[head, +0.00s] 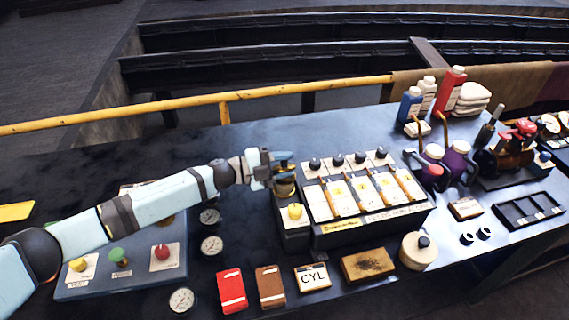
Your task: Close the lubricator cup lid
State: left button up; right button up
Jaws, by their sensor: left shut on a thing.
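The lubricator (345,225) is a dark box with a row of sight glasses and black knobs along its back. At its left end stands a small brass-coloured cup (286,189), partly hidden by my gripper. My left gripper (280,174) reaches in from the left and is shut at the top of this cup, on what looks like the lubricator cup lid. The fingers cover the lid, so its angle cannot be told. A yellow knob (295,211) sits on the block just in front of the cup. My right gripper is not in view.
A control panel (120,262) with coloured buttons lies under my left arm, with gauges (211,246) beside it. Red and brown packs (232,291), a CYL box (312,278) and a cream pot (417,252) stand in front. Bottles (450,90) and oil cans (457,160) stand right.

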pick_arm(q)
jog(key=shift+r, duration=0.1)
dwell(0.8)
jog(key=o, duration=0.8)
jog(key=shift+c, duration=0.2)
